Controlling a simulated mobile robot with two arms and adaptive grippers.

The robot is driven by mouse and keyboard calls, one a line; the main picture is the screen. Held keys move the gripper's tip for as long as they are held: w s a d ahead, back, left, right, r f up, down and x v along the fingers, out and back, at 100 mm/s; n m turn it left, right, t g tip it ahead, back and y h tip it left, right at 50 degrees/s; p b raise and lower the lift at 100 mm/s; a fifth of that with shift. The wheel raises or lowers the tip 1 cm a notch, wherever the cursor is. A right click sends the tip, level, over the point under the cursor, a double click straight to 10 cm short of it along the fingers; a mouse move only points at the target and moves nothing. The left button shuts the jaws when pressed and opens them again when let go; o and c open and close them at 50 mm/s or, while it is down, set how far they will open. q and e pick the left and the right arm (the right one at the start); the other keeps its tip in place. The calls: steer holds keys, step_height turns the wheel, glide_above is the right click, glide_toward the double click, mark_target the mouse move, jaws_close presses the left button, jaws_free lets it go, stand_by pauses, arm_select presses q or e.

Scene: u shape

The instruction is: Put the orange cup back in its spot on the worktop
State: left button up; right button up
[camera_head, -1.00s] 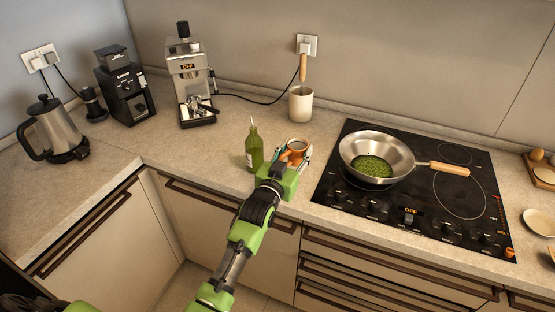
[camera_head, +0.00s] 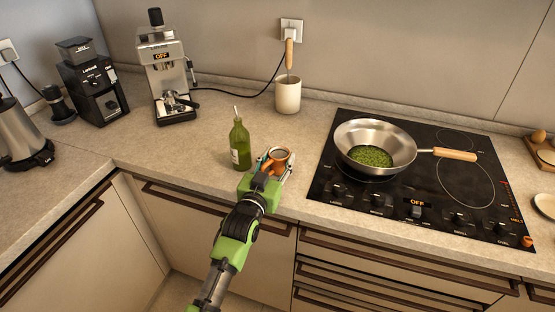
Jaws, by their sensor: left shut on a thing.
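The orange cup (camera_head: 279,156) is at the front part of the worktop (camera_head: 215,137), between the green bottle and the cooktop. My left gripper (camera_head: 272,163) is shut on the orange cup, its fingers on either side of it. The gripper hides the cup's lower part, so I cannot tell whether its base touches the worktop. My right gripper is not in view.
A green bottle (camera_head: 240,147) stands close to the left of the cup. A black cooktop (camera_head: 330,185) with a pan (camera_head: 400,150) lies to the right. A white holder (camera_head: 288,96) and an espresso machine (camera_head: 166,75) stand behind. The worktop behind the cup is clear.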

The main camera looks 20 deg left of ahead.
arm_select(q)
steer(key=shift+f, duration=0.15)
steer(key=o, duration=1.2)
steer(key=shift+f, duration=0.1)
steer(key=shift+r, duration=0.25)
steer(key=shift+s+f, duration=0.1)
steer(key=shift+s, duration=0.15)
steer(key=s+b, duration=0.1)
steer(key=s, duration=1)
steer(key=shift+s+a, duration=0.15)
steer(key=shift+s, duration=0.1)
